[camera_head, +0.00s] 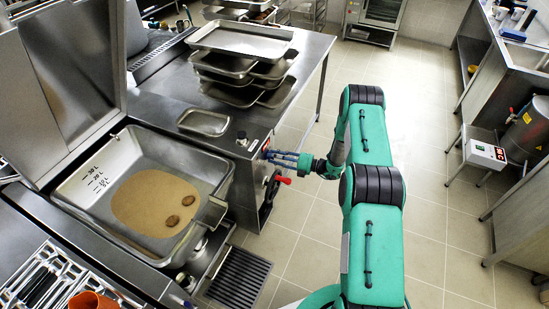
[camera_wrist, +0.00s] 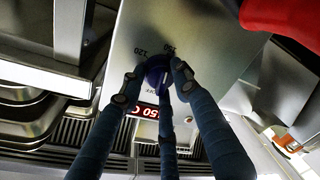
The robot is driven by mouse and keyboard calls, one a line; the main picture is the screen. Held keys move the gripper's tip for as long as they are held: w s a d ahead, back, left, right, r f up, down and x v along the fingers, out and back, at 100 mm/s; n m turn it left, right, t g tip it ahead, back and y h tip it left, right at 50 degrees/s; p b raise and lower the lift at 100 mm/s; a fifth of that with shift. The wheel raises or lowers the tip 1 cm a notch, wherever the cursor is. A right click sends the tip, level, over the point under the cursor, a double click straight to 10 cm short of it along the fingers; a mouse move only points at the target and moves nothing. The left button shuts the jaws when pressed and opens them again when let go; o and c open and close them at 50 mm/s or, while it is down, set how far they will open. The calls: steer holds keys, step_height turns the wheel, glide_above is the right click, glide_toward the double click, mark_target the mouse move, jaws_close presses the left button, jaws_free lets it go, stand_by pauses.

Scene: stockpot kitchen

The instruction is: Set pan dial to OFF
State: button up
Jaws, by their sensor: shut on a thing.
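The pan dial (camera_wrist: 157,70) is a dark blue knob on a grey metal panel in the wrist view. Printed marks, among them 120 and OFF, stand around it, and a red lit display (camera_wrist: 143,111) is next to it. My gripper (camera_wrist: 153,80) has its dark fingers closed around the knob. Which mark the dial points at is hard to tell. In the head view my gripper (camera_head: 270,154) reaches left to the front panel (camera_head: 250,172) of the pan unit. The fingers hide the dial there.
The tilting pan (camera_head: 85,208) holds a brown layer with two patties, and its lid (camera_head: 65,70) stands open. A red-handled crank (camera_head: 281,179) sits just below my gripper. Stacked trays (camera_head: 240,60) stand on the counter behind. The tiled floor (camera_head: 430,205) to the right is open.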

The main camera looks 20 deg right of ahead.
steer(key=n+b, duration=0.1)
steer(key=n, duration=0.3)
steer(key=n+h+b, duration=0.1)
steer(key=n, duration=0.8)
steer(key=shift+s+a+f+h+b, duration=0.25)
steer(key=shift+s+a+h+b, duration=0.05)
steer(key=shift+s+h+b, duration=0.1)
steer(key=n+t+b, duration=0.1)
steer(key=n+b, duration=0.1)
steer(key=n, duration=0.2)
steer(key=shift+f+h, duration=0.1)
steer(key=shift+h, duration=0.2)
steer(key=n+b, duration=0.1)
steer(key=n, duration=0.1)
steer(key=n+b, duration=0.1)
steer(key=n, duration=0.1)
steer(key=shift+s+f+t+h, duration=0.1)
steer(key=shift+t+h, duration=0.2)
steer(key=n+b, duration=0.2)
steer(key=n, duration=0.1)
steer(key=shift+f+t, duration=0.1)
steer(key=shift+t, duration=0.2)
steer(key=n+b, duration=0.1)
steer(key=n, duration=0.2)
steer(key=shift+n+t+b, duration=0.3)
steer(key=shift+b, duration=0.1)
steer(key=shift+n, duration=1.8)
